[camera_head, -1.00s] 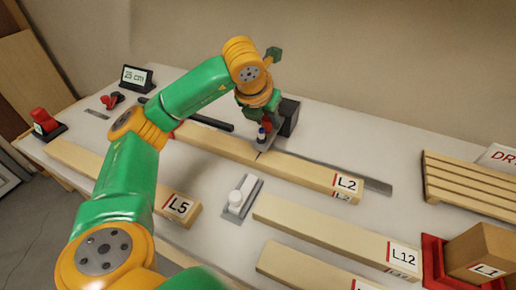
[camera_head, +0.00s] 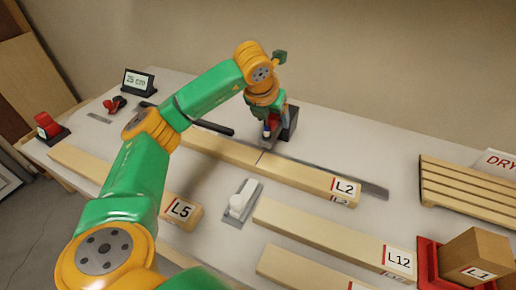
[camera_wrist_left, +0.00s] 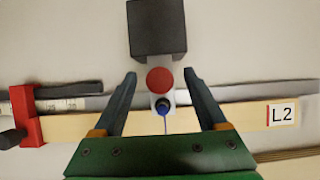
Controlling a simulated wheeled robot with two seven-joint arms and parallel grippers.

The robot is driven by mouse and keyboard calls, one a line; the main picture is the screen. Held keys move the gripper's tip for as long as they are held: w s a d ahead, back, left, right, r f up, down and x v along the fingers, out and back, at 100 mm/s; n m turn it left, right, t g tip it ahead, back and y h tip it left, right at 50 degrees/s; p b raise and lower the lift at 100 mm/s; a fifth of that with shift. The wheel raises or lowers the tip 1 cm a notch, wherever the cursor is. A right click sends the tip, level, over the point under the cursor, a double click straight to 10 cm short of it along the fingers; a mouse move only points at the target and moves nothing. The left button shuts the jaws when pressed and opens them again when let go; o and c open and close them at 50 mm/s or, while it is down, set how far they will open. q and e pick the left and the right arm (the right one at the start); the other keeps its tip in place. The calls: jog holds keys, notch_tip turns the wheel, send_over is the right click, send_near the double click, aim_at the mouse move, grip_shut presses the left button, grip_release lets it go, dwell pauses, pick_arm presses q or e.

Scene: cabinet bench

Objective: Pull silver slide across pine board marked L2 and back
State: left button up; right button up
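The pine board marked L2 (camera_head: 305,177) lies lengthwise across the bench, its label at the right end. It also shows in the left wrist view (camera_wrist_left: 225,116). A thin dark line crosses the board. The small silver slide (camera_wrist_left: 153,99), with a red round knob (camera_wrist_left: 159,79) and a blue-tipped piece (camera_wrist_left: 163,107), sits at the board's far edge by that line. My left gripper (camera_head: 269,131) is over it. Its fingers (camera_wrist_left: 158,76) are spread either side of the red knob, with gaps showing. In the head view the gripper partly hides the slide. My right gripper is out of view.
A black block (camera_wrist_left: 157,28) stands just behind the slide. A metal strip (camera_head: 350,184) runs behind the board. In the left wrist view a red clamp (camera_wrist_left: 26,115) is at the left.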

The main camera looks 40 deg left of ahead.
pick_arm(q)
notch_tip(320, 180, up, 9)
jog(key=p, duration=0.8)
jog(key=shift+r, duration=0.2)
jog(key=shift+f, duration=0.15)
